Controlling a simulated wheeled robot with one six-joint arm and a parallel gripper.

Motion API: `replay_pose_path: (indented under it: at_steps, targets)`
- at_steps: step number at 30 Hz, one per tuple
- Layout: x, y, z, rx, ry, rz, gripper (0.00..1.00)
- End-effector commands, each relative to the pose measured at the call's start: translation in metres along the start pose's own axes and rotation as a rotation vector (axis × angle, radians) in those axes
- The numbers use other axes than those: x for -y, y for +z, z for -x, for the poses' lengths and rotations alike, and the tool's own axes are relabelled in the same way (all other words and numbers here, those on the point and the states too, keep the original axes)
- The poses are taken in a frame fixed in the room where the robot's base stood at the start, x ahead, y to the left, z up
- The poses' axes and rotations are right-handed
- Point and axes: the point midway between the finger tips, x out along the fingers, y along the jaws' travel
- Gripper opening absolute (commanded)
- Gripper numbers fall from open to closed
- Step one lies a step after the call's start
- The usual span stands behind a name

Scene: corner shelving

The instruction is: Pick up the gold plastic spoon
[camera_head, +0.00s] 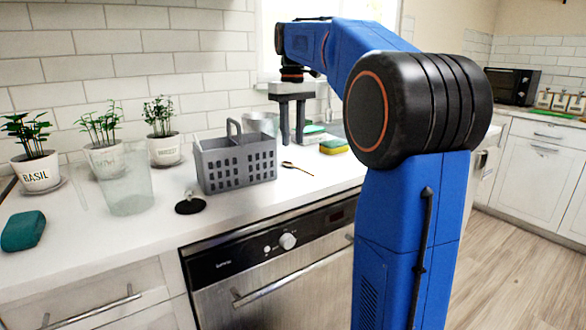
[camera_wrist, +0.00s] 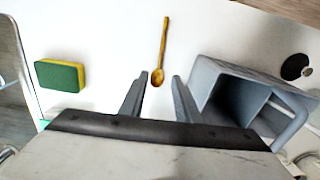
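The gold spoon (camera_head: 297,168) lies flat on the white counter, just right of the grey basket, in the head view. In the wrist view the spoon (camera_wrist: 162,52) lies beyond my fingertips, its bowl towards me and its handle pointing away. My gripper (camera_head: 291,140) points down above the counter, behind the spoon in the head view. In the wrist view my gripper (camera_wrist: 160,76) has its fingers apart with nothing held between them. The bowl shows in the gap between the two fingertips.
The grey basket (camera_head: 236,165) stands close to the left of the spoon. A yellow-green sponge (camera_head: 334,147) lies to the right; it also shows in the wrist view (camera_wrist: 61,76). A black round object (camera_head: 190,207), a clear container (camera_head: 126,190) and potted herbs (camera_head: 38,172) are further left.

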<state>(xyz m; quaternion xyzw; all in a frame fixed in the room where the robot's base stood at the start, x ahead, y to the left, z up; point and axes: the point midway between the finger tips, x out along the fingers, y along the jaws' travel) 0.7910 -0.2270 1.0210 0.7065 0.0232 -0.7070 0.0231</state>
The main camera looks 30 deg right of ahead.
Motion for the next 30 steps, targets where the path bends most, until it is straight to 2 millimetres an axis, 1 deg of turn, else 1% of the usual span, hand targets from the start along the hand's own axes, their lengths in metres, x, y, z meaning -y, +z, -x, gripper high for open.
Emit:
replay_pose_path:
  at_steps: [1, 3, 11, 18, 21, 24, 30]
  targets:
    - [0.0, 0.001, -0.007, 0.002, -0.001, 0.0, 0.3]
    - [0.0, 0.0, -0.015, 0.0, 0.0, 0.0, 0.3]
    - [0.0, 0.001, -0.029, 0.0, 0.0, 0.0, 0.3]
    - [-0.001, 0.004, -0.061, 0.001, 0.0, 0.0, 0.3]
    - [-0.001, 0.004, -0.07, 0.001, 0.0, 0.0, 0.3]
    - [-0.001, 0.004, -0.074, -0.001, 0.0, 0.0, 0.3]
    - [-0.001, 0.004, -0.074, -0.001, 0.0, 0.0, 0.3]
